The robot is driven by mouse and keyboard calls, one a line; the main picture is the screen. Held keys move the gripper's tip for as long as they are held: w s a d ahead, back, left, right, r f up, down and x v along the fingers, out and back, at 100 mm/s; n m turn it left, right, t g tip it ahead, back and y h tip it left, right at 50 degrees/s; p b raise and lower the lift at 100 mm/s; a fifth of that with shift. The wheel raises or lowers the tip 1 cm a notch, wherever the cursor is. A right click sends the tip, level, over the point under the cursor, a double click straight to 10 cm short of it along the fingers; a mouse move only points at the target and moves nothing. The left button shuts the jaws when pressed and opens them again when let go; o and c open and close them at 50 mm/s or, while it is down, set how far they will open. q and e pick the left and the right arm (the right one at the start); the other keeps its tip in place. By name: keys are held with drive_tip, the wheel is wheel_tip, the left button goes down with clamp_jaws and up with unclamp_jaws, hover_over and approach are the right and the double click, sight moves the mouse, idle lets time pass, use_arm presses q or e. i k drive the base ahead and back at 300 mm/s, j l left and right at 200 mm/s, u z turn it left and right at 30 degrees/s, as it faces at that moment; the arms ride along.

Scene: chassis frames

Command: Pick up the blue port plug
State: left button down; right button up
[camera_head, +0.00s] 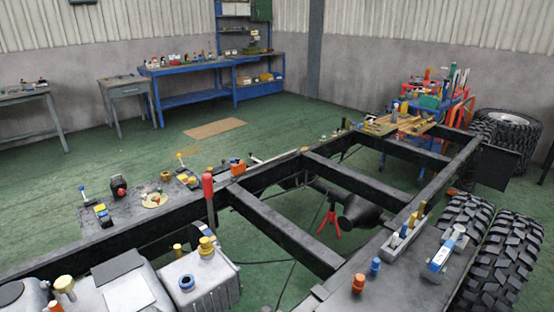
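Two small blue pieces fit the name blue port plug, and I cannot tell for sure which one it is. One is a small upright blue plug-like piece (375,266) on the dark plate at the lower right, just behind a similar orange piece (358,283). The other is a blue ring-like piece (187,283) on top of the silver tank (205,275) at the lower left, in front of a yellow cap (206,246). Neither of my grippers shows in the head view.
A black chassis frame (285,232) with open gaps crosses the view. A blue-and-white tool (440,256) and a holder with colored pieces (405,235) stand near the right blue piece. Large tires (500,262) stand at the right. A red-handled tool (208,190) stands upright at the left rail.

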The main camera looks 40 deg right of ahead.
sight(375, 265)
drive_tip(key=z, duration=2.05)
